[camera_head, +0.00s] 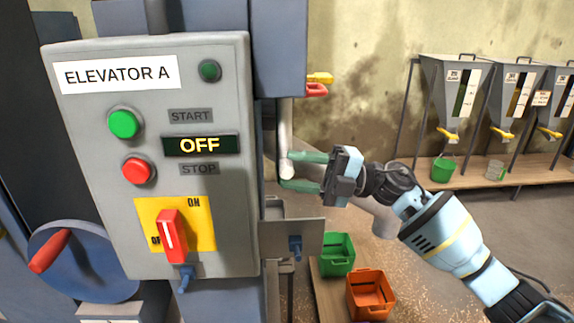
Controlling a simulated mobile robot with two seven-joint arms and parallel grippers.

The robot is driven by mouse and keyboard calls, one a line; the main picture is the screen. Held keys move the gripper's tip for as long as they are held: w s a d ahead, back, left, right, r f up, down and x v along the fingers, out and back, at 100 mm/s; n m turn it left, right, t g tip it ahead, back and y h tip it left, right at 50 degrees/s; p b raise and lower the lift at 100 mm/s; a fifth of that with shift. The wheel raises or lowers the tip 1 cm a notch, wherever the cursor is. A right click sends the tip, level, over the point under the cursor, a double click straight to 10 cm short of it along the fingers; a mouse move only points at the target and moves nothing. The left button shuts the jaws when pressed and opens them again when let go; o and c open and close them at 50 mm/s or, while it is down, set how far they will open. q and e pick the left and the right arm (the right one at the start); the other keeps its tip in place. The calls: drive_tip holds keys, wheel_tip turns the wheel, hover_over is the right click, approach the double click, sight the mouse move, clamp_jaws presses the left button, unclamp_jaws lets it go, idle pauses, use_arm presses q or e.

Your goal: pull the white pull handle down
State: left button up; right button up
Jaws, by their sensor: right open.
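The white pull handle (285,135) hangs upright just right of the grey control panel. Its rounded lower end shows between the fingertips of my right gripper (289,171). My right gripper comes in from the right with its greenish fingers pointing left. One finger is above the other, and they are apart. I cannot tell whether either finger touches the handle. My left gripper is not in view.
The control panel (219,230) reads ELEVATOR A and OFF, with green and red buttons and a red switch. A green bin (338,254) and an orange bin (370,292) sit below my right gripper. Several hoppers (446,95) stand over a wooden bench (471,178) at right.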

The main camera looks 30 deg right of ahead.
drive_tip(key=shift+x, duration=1.3)
drive_tip(key=shift+c, duration=0.5)
clamp_jaws()
